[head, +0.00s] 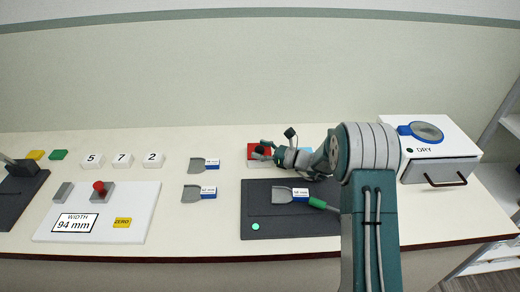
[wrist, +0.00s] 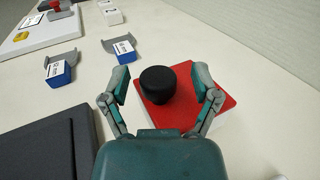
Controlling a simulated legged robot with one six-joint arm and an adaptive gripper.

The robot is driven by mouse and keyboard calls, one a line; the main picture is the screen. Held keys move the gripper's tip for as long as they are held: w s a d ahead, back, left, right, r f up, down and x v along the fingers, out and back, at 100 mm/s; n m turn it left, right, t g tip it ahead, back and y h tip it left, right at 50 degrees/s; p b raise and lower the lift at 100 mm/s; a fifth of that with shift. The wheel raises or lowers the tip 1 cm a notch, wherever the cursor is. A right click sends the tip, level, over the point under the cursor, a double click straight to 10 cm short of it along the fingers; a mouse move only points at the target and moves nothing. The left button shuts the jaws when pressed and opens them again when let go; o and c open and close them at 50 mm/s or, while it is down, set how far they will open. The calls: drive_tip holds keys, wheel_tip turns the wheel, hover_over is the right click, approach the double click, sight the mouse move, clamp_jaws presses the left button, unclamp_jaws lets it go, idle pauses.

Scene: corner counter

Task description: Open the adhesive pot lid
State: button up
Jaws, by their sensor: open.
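The adhesive pot appears to be the low box with a flat red lid (wrist: 205,115) and a round black knob (wrist: 158,84) on top. In the head view the red lid (head: 252,160) shows behind the dark mat, partly covered by my gripper (head: 268,151). In the wrist view my gripper (wrist: 160,80) is open, with one finger on each side of the knob. There are gaps between the fingers and the knob. The lid lies flat and looks closed on its pale base. The near part of the lid is hidden by my gripper.
Two grey pieces with blue labels (head: 208,193) lie left. A white DRY box (head: 440,170) stands right. A white panel with a red knob (head: 99,187) is far left.

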drive_tip(key=shift+a, duration=0.15)
clamp_jaws()
drive_tip(key=shift+r, duration=0.1)
drive_tip(key=r+m, duration=0.1)
drive_tip(key=w+r+m+g+h, duration=0.1)
drive_tip(key=m, duration=0.1)
drive_tip(key=shift+w, duration=0.15)
drive_tip(key=shift+w+r+m+g+h, duration=0.3)
drive_tip(key=shift+w+m+h, duration=0.15)
drive_tip(key=shift+m, duration=0.3)
drive_tip(key=shift+w+r+m+g+h, duration=0.35)
drive_tip(key=shift+w+m, duration=0.1)
drive_tip(key=shift+m, duration=0.3)
unclamp_jaws()
